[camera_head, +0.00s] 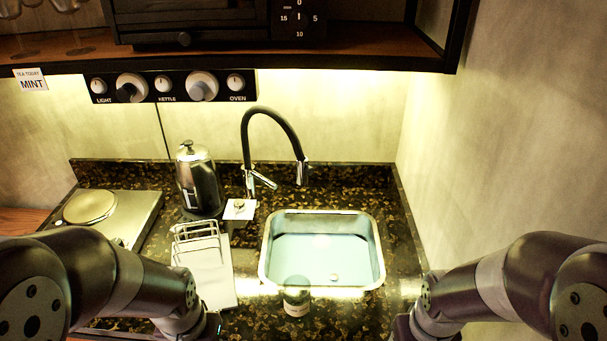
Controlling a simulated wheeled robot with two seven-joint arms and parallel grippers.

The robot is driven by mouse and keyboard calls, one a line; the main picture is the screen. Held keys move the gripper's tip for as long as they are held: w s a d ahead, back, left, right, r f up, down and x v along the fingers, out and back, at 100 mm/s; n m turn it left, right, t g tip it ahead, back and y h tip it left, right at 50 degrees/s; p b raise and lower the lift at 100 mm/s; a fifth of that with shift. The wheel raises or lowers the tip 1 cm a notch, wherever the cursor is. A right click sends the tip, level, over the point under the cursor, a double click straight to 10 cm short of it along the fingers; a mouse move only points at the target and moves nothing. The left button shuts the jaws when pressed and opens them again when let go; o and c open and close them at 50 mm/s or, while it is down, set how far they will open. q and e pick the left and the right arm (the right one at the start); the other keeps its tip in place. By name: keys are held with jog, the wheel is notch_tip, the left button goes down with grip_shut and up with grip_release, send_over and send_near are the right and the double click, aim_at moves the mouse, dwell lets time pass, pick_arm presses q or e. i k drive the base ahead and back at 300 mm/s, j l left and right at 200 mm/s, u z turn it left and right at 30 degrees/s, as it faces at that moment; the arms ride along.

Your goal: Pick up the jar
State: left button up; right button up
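The jar (296,307) is small, with a see-through upper part and a pale label low on its side. It stands upright on the dark speckled counter, at the near edge of the sink. My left arm comes in from the left and ends at the bottom of the picture, left of the jar. My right arm ends at the bottom, right of the jar. The fingers of both grippers are out of the picture, and nothing visible touches the jar.
The sink (372,262) lies just behind the jar, with a black-hosed faucet (270,112) beyond. A white board with a wire rack (208,272) is left of the jar. A kettle (200,182) and a hot plate (146,207) stand farther back left. A shelf overhangs the back.

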aim_at(297, 290)
jog(key=i+j, duration=0.1)
jog(key=j, duration=0.55)
jog(key=z, duration=0.4)
jog(key=j+z, duration=0.1)
jog(key=z, duration=0.35)
jog(key=j+z, duration=0.1)
jog(key=z, duration=0.7)
